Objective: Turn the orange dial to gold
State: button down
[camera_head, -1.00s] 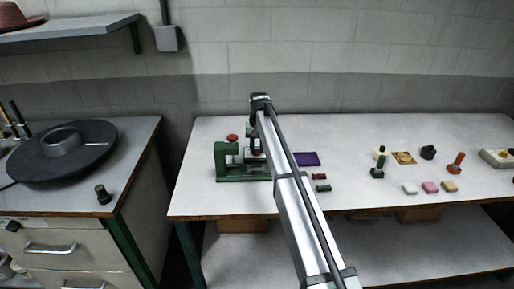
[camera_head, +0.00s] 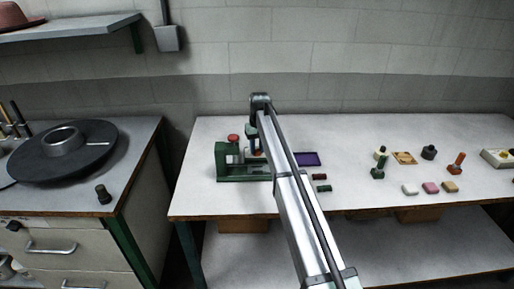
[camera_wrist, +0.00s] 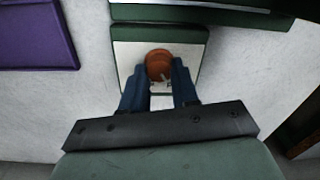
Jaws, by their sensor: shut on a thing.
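The orange dial (camera_wrist: 158,64) shows in the wrist view on a pale plate (camera_wrist: 188,52) with a dark green rim. My gripper (camera_wrist: 158,82) has its two blue fingers on either side of the dial and is shut on it. A small light mark shows at the dial's near edge, but I cannot read the dial's setting. No gold mark can be made out. In the head view the green press (camera_head: 229,162) stands on the table, and my gripper reaches down over its right part; the dial there is mostly hidden.
A red knob (camera_head: 233,137) tops the press. A purple pad (camera_head: 307,159) lies to its right, with two small dark pieces (camera_head: 320,183) in front. Stamps and coloured blocks (camera_head: 430,187) stand further right. The table between them is clear.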

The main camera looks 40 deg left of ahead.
jog(key=c, duration=0.8)
grip_release()
jog(key=shift+c, duration=0.2)
jog(key=shift+r, duration=0.1)
notch_tip(320, 180, up, 14)
jog(key=shift+w+d, duration=0.15)
jog(key=shift+w, duration=0.1)
jog(key=shift+f, duration=0.2)
